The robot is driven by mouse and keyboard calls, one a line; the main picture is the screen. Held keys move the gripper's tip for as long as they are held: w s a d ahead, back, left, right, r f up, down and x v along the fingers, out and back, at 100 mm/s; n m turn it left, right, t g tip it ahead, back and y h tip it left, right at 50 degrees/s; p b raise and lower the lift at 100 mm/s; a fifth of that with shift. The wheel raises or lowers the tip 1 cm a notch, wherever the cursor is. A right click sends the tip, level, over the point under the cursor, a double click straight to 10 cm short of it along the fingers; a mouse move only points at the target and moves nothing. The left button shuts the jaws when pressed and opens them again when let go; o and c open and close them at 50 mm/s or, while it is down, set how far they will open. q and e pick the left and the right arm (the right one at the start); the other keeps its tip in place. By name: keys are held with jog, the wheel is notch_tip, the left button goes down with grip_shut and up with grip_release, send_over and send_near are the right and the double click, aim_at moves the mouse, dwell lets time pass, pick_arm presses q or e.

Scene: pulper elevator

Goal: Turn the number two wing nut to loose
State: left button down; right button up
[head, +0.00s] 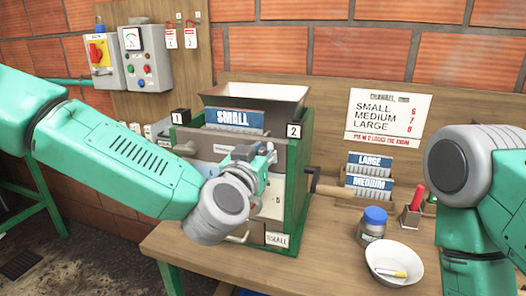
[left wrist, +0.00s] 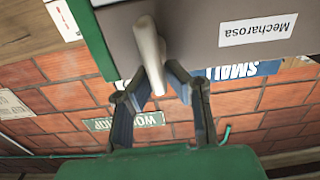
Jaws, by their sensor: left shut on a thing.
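The green pulper (head: 298,190) stands on the bench with a number 2 tag (head: 294,130) at its upper right front corner and a number 1 tag (head: 180,118) at its upper left. My left gripper (head: 258,152) is at the pulper's front, below and left of the 2 tag, hiding what is behind it. In the left wrist view, its fingers close around a pale, narrow wing-like piece (left wrist: 148,45), seemingly the number two wing nut. The piece stands out from the grey plate (left wrist: 190,30). My right arm shows at the right; its gripper is out of view.
A blue SMALL plate (head: 234,119) sits in the pulper. LARGE (head: 370,161) and MEDIUM (head: 369,183) plates stand in a rack to the right. A blue-lidded jar (head: 372,225) and a white bowl (head: 393,263) sit on the bench. A wooden handle (head: 336,191) juts rightward.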

pick_arm(q)
jog(key=shift+w+a+f+n+b, duration=0.1)
jog(key=shift+a+f+n+b, duration=0.35)
jog(key=shift+n+b, duration=1.7)
jog(key=shift+w+a+f+n+b, duration=0.25)
jog(key=shift+f+n+b, duration=0.4)
jog(key=shift+n, duration=2.95)
jog(key=shift+a+f+n+b, duration=0.45)
jog(key=shift+n+b, duration=1)
jog(key=shift+n, duration=1.4)
jog(key=c, duration=1.6)
grip_release()
jog(key=shift+a+r, duration=0.1)
jog(key=shift+a, duration=0.05)
